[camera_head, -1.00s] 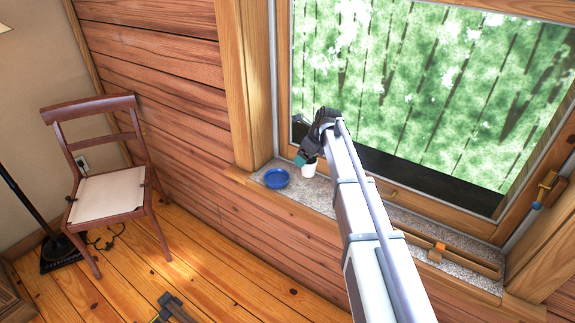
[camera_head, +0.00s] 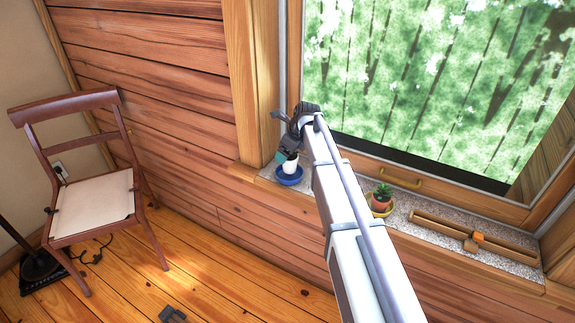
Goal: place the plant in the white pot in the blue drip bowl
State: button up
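The white pot (camera_head: 290,167) is at the blue drip bowl (camera_head: 289,179) on the windowsill, and its lower part overlaps the bowl. I cannot tell whether it rests on the bowl's bottom or hangs slightly above it. The plant in the pot is hidden by my gripper. My gripper (camera_head: 284,157) is at the pot's upper part, a teal fingertip against its left side. The gripper appears shut on the pot; the far finger is hidden.
A wooden rail-like piece with an orange block (camera_head: 477,238) lies further right on the speckled sill (camera_head: 408,209). The window frame rises behind. A chair (camera_head: 93,190) stands left.

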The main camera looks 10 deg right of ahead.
notch_tip(320, 180, down, 4)
jog(key=b, duration=0.2)
jog(key=shift+r+b, duration=0.1)
jog(key=shift+b, duration=0.2)
jog(key=shift+r+p, duration=0.3)
jog(key=shift+r, duration=0.05)
jog(key=shift+f, duration=0.25)
jog(key=o, duration=0.8)
jog(key=shift+r, duration=0.1)
jog(key=p+v, duration=1.1)
jog(key=v, duration=0.1)
jog(key=shift+r, duration=0.3)
jog(key=shift+s+f, duration=0.15)
jog(key=s+a+n+g+h, duration=0.1)
jog(key=s+n, duration=1.2)
jog(key=s, duration=0.2)
jog(key=s+a+f+n+g+h, duration=0.1)
jog(key=s+a+n+h, duration=0.1)
jog(key=s+n, duration=1.1)
jog(key=shift+s+a+f+g, duration=0.15)
jog(key=shift+s+a+g, duration=0.25)
jog(key=shift+s, duration=0.55)
